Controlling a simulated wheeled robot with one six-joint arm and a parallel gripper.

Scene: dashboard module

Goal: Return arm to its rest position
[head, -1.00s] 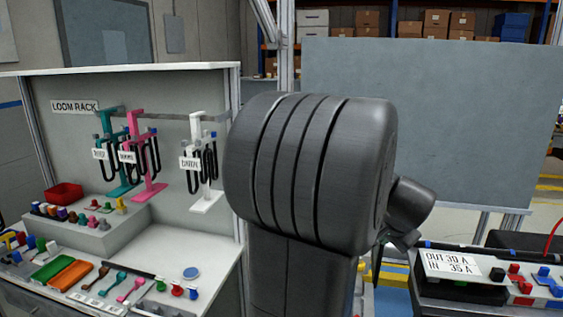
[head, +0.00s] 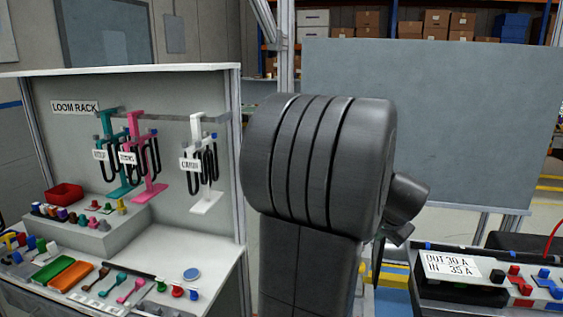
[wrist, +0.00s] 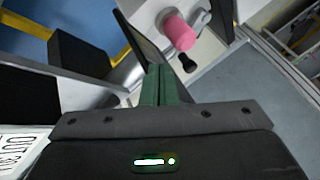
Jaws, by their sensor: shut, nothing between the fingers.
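My gripper (wrist: 160,86) shows in the wrist view with its two dark green fingers together and nothing between them. In the head view my dark arm fills the middle of the picture, upright, and hides what lies behind it. The fingers cannot be made out clearly there. A small dark part of my wrist shows to the right of the big arm link, above the left end of the module with the label "OUT 30 A / IN 35 A" (head: 450,266). Part of that label also shows at the lower left of the wrist view (wrist: 16,152).
The loom rack (head: 165,185) stands at the left with hanging looms, an orange tray (head: 71,275), a green tray (head: 46,267) and a red bin (head: 64,194). A grey board (head: 430,115) stands behind. In the wrist view a pink object (wrist: 179,33) lies beyond the fingers.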

